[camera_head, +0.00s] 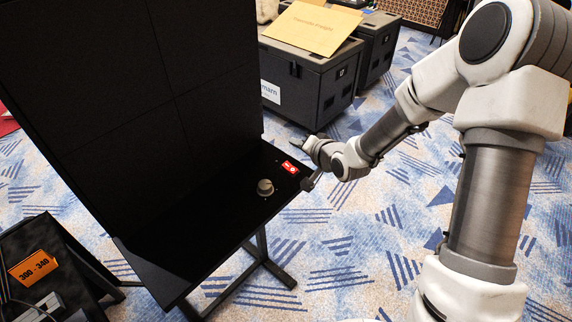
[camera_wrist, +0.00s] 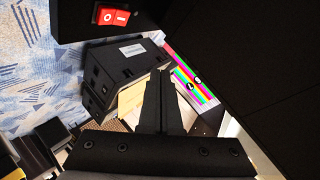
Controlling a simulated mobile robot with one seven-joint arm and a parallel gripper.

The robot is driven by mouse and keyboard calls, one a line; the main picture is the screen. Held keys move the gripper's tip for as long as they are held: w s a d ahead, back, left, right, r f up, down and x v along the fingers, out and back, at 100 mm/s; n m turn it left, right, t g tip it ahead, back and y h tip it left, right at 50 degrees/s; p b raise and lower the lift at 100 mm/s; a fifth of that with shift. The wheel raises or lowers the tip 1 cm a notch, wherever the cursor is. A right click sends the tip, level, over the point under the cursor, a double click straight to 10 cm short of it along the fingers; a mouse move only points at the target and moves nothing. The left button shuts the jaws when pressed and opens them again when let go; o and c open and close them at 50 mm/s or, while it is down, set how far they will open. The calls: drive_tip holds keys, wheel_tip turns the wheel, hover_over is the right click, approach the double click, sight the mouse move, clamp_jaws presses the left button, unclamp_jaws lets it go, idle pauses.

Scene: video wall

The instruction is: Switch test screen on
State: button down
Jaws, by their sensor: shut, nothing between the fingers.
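The video wall screen (camera_head: 130,95) is dark, with thin seams between its panels. It stands at the back of a black shelf (camera_head: 215,235). A red rocker switch (camera_head: 289,167) with white marks sits near the shelf's far right corner. In the wrist view the red switch (camera_wrist: 112,17) shows a white ring and a bar at the top. A grey round knob (camera_head: 265,187) stands on the shelf nearer to me. My gripper (camera_head: 297,143) is shut and empty, just beyond the switch at the shelf's corner. Its fingers (camera_wrist: 161,78) also show in the wrist view, apart from the switch.
Black cases (camera_head: 310,80) stand on the blue patterned floor beyond the shelf, one with a cardboard piece (camera_head: 313,27) on top. A sign reading 300-340 (camera_head: 33,266) is at lower left. A striped coloured panel (camera_wrist: 195,85) shows in the wrist view. Floor right of the shelf is clear.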

sight(288, 169)
drive_tip(key=f+b, duration=0.2)
drive_tip(key=w+a+f+b, duration=0.1)
drive_tip(key=f+b, duration=0.1)
drive_tip(key=f, duration=0.1)
drive_tip(key=a+f+b, duration=0.1)
drive_tip(key=f+b, duration=0.1)
drive_tip(key=f, duration=0.1)
drive_tip(key=shift+w, duration=0.3)
idle(1.7)
drive_tip(key=shift+w+a+f+b, duration=0.1)
drive_tip(key=shift+f+b, duration=0.25)
drive_tip(key=shift+b, duration=0.35)
drive_tip(key=shift+a+f+b, duration=0.1)
drive_tip(key=shift+f+b, duration=0.3)
drive_tip(key=shift+r, duration=0.1)
idle(0.5)
drive_tip(key=shift+d+r+p, duration=0.2)
drive_tip(key=shift+r+p, duration=0.35)
drive_tip(key=shift+r, duration=0.15)
drive_tip(key=r+p, duration=0.2)
drive_tip(key=r, duration=0.1)
drive_tip(key=s+d+r+p, duration=0.1)
drive_tip(key=shift+r, duration=0.15)
drive_tip(key=shift+s+d+r+p, duration=0.15)
drive_tip(key=shift+r+p, duration=0.1)
drive_tip(key=shift+p, duration=0.15)
